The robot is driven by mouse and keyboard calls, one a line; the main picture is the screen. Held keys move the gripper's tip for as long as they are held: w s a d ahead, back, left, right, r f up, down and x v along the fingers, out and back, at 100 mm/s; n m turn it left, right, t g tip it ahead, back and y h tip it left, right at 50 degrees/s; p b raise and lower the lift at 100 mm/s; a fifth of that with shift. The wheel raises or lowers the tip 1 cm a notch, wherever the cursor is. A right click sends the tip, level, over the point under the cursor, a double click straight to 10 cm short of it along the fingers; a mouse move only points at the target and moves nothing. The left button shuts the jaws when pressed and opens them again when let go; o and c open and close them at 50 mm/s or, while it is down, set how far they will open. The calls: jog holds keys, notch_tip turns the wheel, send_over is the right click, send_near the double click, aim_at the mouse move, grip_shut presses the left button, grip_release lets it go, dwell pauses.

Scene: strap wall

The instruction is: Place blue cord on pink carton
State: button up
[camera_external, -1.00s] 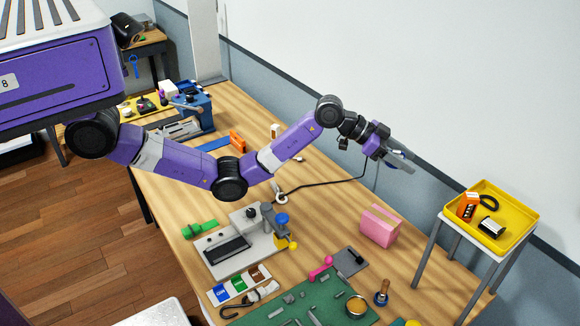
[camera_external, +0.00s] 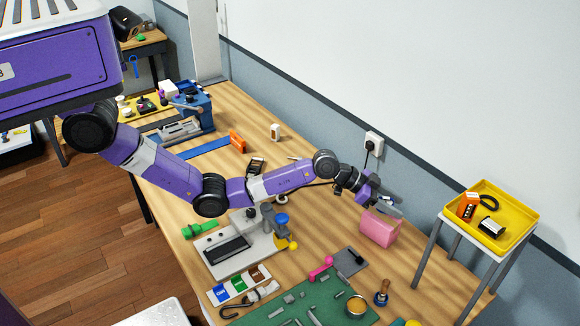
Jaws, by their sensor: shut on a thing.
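The pink carton (camera_external: 380,230) stands on the wooden table at the right, near the wall. My gripper (camera_external: 392,206) is just above the carton's top, at its back edge, in the external view. It is shut on a small bluish thing, which I take to be the blue cord (camera_external: 378,200). Most of the cord is hidden by the fingers, and its shape is too small to make out. I cannot tell whether it touches the carton.
A yellow tray (camera_external: 527,216) on a small stand is to the right of the carton. A green mat (camera_external: 290,312) with small parts lies in front. A grey fixture (camera_external: 238,250) stands left of the carton. A wall socket (camera_external: 374,141) with a black cable is behind my arm.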

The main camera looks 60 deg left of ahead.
jog(key=shift+f, duration=1.35)
jog(key=shift+f, duration=0.2)
jog(key=o, duration=1.4)
jog(key=shift+r, duration=0.1)
jog(key=shift+r, duration=0.2)
jog(key=shift+s+a, duration=0.25)
jog(key=shift+a, duration=0.05)
jog(key=v, duration=1.1)
jog(key=shift+s+r, duration=0.1)
jog(key=shift+r, duration=0.05)
